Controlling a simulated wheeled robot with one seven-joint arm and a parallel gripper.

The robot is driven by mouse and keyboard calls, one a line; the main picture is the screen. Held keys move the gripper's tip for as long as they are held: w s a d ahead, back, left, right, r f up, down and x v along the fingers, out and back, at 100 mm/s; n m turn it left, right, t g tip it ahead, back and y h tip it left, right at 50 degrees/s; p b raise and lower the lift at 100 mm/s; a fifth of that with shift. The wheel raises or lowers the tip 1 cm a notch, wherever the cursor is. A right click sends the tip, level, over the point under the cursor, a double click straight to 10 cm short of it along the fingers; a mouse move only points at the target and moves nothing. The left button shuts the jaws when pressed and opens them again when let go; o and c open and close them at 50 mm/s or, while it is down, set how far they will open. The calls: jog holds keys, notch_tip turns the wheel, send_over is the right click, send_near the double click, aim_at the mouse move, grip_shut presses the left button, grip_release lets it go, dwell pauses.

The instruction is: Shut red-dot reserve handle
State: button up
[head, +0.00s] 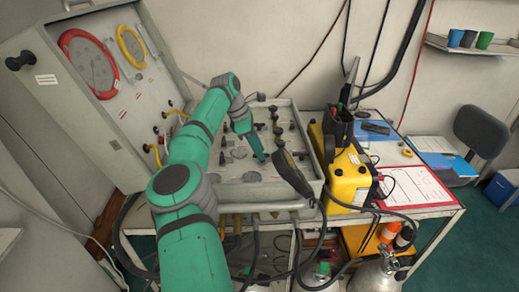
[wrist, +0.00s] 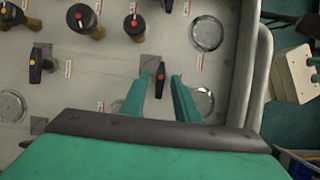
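The red-dot handle (wrist: 160,80) is a small black lever with a red dot, on a grey plate of the panel. Its long side runs up and down in the wrist view. My gripper (wrist: 160,77) is open, with one teal finger on each side of this handle and a gap visible on both sides. I cannot tell how deep the fingertips reach. In the head view my gripper (head: 260,158) is low over the middle of the air panel (head: 235,195), and the arm and fingers hide the handle there.
In the wrist view an orange-dot black handle (wrist: 40,66) stands to the left. Round gauges (wrist: 207,33) lie nearby. In the head view a yellow case (head: 347,183) stands right of the panel; the open lid (head: 55,80) is left.

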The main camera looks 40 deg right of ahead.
jog(key=shift+a, duration=0.15)
jog(key=shift+r, duration=0.1)
jog(key=v, duration=1)
jog(key=shift+r, duration=0.25)
jog(key=shift+w, duration=0.1)
jog(key=shift+a, duration=0.1)
